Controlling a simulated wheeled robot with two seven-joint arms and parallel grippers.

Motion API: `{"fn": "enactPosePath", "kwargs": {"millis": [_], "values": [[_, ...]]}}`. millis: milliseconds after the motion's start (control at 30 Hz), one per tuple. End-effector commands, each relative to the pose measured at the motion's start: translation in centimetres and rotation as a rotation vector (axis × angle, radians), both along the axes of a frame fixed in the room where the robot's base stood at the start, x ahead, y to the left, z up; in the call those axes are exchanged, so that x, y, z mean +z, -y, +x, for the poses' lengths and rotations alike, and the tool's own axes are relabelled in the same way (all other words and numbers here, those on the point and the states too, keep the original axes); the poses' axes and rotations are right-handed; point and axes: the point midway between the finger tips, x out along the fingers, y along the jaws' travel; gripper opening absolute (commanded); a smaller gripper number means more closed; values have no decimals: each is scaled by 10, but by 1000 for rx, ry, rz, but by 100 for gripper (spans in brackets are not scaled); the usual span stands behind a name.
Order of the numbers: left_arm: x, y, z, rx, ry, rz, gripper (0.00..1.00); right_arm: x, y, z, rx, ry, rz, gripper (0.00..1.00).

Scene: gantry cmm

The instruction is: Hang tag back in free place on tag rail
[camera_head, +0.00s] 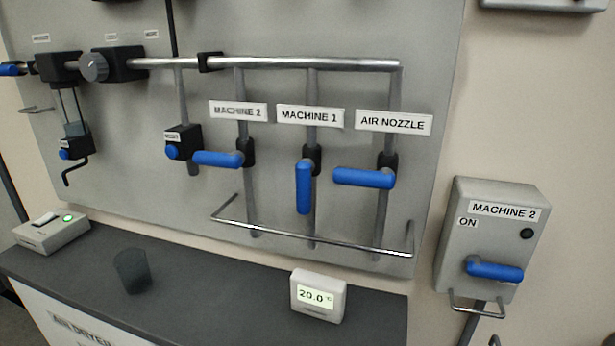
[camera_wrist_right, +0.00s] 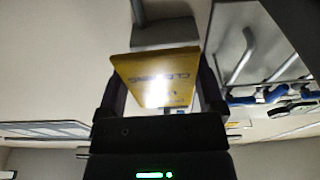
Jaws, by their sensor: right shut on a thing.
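A yellow tag (camera_wrist_right: 155,82) with dark lettering and a bright glare spot shows in the right wrist view. My right gripper (camera_wrist_right: 160,95) is shut on it, with a dark finger at each side. The head view shows neither the tag nor either gripper. A thin metal rail (camera_head: 315,237) runs along the lower part of the grey panel in the head view, below the valves, with no tag on it. I cannot tell whether this is the tag rail. A small wire bar (camera_head: 478,308) sits under the MACHINE 2 box (camera_head: 487,240).
Blue valve handles (camera_head: 364,178) stick out from the pipes on the panel. A dark counter (camera_head: 215,290) below holds a dark cup (camera_head: 133,271), a 20.0 °C display (camera_head: 318,296) and a small switch box (camera_head: 51,232). The counter between cup and display is clear.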

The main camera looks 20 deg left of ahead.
Motion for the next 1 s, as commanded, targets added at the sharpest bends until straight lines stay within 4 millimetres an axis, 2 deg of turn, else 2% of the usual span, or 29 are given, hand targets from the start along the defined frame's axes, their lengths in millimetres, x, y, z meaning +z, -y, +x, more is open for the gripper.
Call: {"fn": "enactPosePath", "kwargs": {"millis": [200,667,767,1000], "values": [[9,3,8,1,19,-7,59,1,1,-16,1,0,0,49],[8,5,3,3,11,-9,59,1,0,-18,1,0,1,49],[9,5,0,3,7,-9,59,9,-2,-23,4,1,7,49],[9,5,-1,4,3,-9,59,46,-6,-47,6,3,19,49]]}}
